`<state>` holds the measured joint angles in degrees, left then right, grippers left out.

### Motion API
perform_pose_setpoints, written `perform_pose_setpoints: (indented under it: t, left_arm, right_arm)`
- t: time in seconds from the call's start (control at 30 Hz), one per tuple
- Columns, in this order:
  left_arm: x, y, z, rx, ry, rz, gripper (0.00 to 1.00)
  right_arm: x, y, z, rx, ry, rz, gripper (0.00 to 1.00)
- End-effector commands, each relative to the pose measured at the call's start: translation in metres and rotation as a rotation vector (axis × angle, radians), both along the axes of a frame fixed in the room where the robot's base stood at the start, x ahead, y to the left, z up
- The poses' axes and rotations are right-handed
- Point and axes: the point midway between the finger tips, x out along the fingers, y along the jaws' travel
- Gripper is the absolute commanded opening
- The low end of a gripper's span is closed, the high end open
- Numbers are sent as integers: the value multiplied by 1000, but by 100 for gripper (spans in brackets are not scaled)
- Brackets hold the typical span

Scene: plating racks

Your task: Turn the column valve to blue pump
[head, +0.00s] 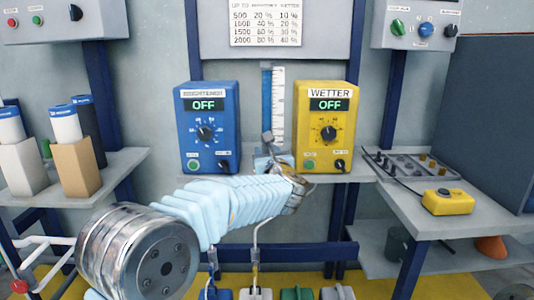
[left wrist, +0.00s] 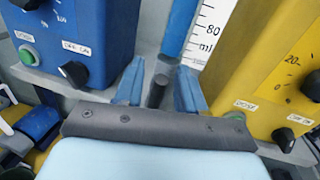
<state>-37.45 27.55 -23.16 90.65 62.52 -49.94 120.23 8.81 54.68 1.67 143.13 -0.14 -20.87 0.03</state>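The measuring column (head: 267,95), a blue tube beside a white scale, stands between the blue pump (head: 208,125) labelled BRIGHTENER and the yellow pump (head: 325,125) labelled WETTER. Both displays read OFF. A grey valve part (head: 267,137) shows at the column's foot. In the left wrist view a dark upright cylindrical piece (left wrist: 157,92) stands below the tube (left wrist: 179,28). My left gripper (left wrist: 160,68) is open, its blue fingers either side of this piece; contact is unclear. In the head view my left gripper (head: 272,160) is partly hidden by my arm. My right gripper is out of view.
The pumps flank the left gripper closely on the shelf. At right, a bench (head: 440,212) carries a yellow button box (head: 447,201) and a grey rack (head: 410,165). Several coloured containers (head: 297,293) sit below.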

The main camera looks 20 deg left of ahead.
Motion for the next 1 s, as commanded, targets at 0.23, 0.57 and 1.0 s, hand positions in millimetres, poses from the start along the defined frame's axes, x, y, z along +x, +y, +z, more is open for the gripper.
perform_pose_setpoints:
  t: [0.23, 0.57, 1.0]
  left_arm:
    - [0, 0, 0, 0, 0, 0, 10]
    - [0, -1, -1, 10, 3, 0, 0]
    - [3, -10, -6, 241, 69, 1, 0]
  right_arm:
    - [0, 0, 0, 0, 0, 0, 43]
    - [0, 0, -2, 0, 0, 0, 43]
    - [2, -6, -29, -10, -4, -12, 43]
